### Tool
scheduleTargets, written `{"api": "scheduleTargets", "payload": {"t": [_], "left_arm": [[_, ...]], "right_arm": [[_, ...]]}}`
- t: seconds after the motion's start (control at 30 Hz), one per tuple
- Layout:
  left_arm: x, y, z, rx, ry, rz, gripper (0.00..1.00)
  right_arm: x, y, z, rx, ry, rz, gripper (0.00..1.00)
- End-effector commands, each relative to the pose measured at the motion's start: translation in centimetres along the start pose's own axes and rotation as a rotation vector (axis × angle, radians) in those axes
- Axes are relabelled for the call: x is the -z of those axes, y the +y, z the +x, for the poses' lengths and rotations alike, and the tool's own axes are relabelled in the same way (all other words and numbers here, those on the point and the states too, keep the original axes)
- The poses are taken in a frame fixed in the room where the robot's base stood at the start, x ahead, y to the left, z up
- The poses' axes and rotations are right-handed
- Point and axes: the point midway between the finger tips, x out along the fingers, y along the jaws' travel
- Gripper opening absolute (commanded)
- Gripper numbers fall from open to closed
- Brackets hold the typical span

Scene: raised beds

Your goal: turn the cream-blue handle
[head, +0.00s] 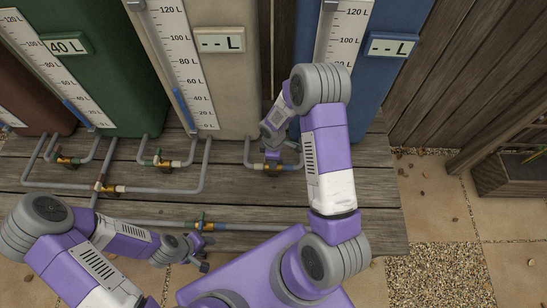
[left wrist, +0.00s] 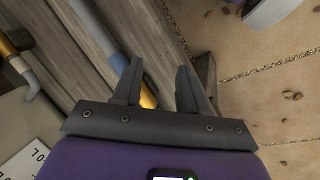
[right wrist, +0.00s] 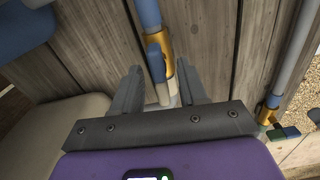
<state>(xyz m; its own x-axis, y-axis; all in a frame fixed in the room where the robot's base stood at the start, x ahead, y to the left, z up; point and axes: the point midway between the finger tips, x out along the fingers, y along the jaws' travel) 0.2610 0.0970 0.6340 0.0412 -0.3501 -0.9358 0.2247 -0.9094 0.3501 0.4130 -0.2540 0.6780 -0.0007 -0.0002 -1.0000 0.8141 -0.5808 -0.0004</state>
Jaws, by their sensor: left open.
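In the right wrist view, a handle (right wrist: 156,45), blue at its upper end and pale cream at its lower end, sits on a brass valve (right wrist: 168,58). It lies between the fingers of my right gripper (right wrist: 158,72), which stand apart with the handle between them. In the head view, my right gripper (head: 272,147) points down just above this valve (head: 272,168), in front of the cream and blue tanks, and hides most of the handle. My left gripper (head: 205,252) is open and empty, low over the front pipe; its spread fingers also show in the left wrist view (left wrist: 160,68).
Green (head: 106,70), cream (head: 238,90) and blue (head: 385,90) tanks with level gauges stand behind the pipes. Other brass valves sit on the pipes, one at the left (head: 65,160) and one by my left gripper (head: 203,226). Bare planks (head: 370,205) lie at the right.

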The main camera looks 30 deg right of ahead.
Motion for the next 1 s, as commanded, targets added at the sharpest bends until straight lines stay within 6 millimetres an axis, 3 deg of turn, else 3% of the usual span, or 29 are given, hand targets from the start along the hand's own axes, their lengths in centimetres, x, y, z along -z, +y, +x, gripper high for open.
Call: {"api": "scheduleTargets", "payload": {"t": [0.17, 0.6, 1.0], "left_arm": [[0.0, 0.1, -0.2, 0.0, 0.0, 0.0, 0.43], [-0.1, 0.8, -2.1, 0.0, 0.0, 0.0, 0.43], [-0.1, 0.8, -2.1, 0.0, 0.0, 0.0, 0.43]], "right_arm": [[0.0, 0.0, -0.5, -0.001, 0.001, 0.0, 0.42], [0.0, 0.0, -7.0, -0.001, 0.001, 0.0, 0.42], [0.0, 0.0, -7.6, 0.0, 0.0, 0.0, 0.42]]}}
